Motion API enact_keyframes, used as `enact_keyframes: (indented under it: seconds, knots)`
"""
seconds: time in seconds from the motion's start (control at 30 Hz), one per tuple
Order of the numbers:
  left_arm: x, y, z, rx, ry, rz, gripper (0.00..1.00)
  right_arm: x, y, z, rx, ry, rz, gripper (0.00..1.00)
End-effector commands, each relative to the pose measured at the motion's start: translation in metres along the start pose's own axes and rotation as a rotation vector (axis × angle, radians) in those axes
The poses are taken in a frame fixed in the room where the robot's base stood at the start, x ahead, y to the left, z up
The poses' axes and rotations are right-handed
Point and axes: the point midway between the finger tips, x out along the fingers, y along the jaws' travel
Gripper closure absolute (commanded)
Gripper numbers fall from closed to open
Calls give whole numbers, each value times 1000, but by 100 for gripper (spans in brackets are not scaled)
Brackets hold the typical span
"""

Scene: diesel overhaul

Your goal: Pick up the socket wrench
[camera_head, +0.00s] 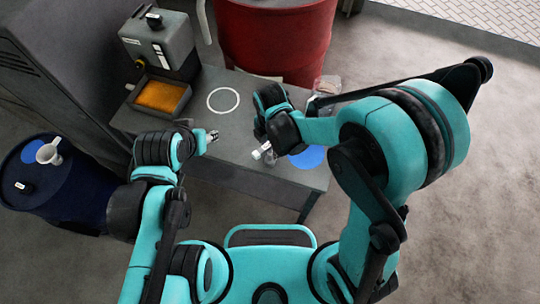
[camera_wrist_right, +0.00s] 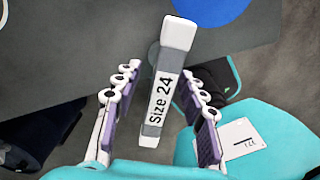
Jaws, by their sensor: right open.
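The socket wrench (camera_wrist_right: 161,95) shows in the right wrist view as a white and grey bar marked "Size 24". It lies lengthwise between the two finger rows of my right gripper (camera_wrist_right: 157,78), with a gap on both sides. That gripper is open; whether the wrench is level with the fingertips or below them I cannot tell. In the head view my right gripper (camera_head: 264,152) is over the right part of the grey table, and its hand partly hides what is under it. My left gripper (camera_head: 212,135) is above the table's left part; its fingers are too small to read.
The table (camera_head: 222,150) has a white ring (camera_head: 223,100) and a blue disc (camera_head: 312,157). A grey machine (camera_head: 158,48) and an orange-filled tray (camera_head: 162,97) stand at the back left. A red barrel (camera_head: 275,40) stands behind; a dark blue barrel (camera_head: 60,190) carries a funnel (camera_head: 48,151).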

Motion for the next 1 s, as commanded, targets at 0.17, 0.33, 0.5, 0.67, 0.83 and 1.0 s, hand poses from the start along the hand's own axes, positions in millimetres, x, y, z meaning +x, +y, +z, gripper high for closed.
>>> enact_keyframes:
  seconds: [0.17, 0.33, 0.5, 0.67, 0.83, 1.0]
  knots:
    - [9, 0, 6, 0, 0, 0, 56, 22, 0, 0, 1, 0, 1, 59]
    - [7, 0, 5, 0, 0, 0, 56, 20, 0, 0, 1, 0, 0, 59]
    - [7, 0, 5, 0, 0, 0, 56, 20, 0, 0, 2, 0, 1, 100]
    - [7, 0, 5, 0, 0, 0, 56, 20, 0, 0, 2, 0, 1, 100]
    - [7, 0, 5, 0, 0, 0, 56, 20, 0, 0, 2, 0, 1, 100]
    - [4, 0, 3, 0, 0, 0, 56, 13, 0, 0, 2, 0, 1, 100]
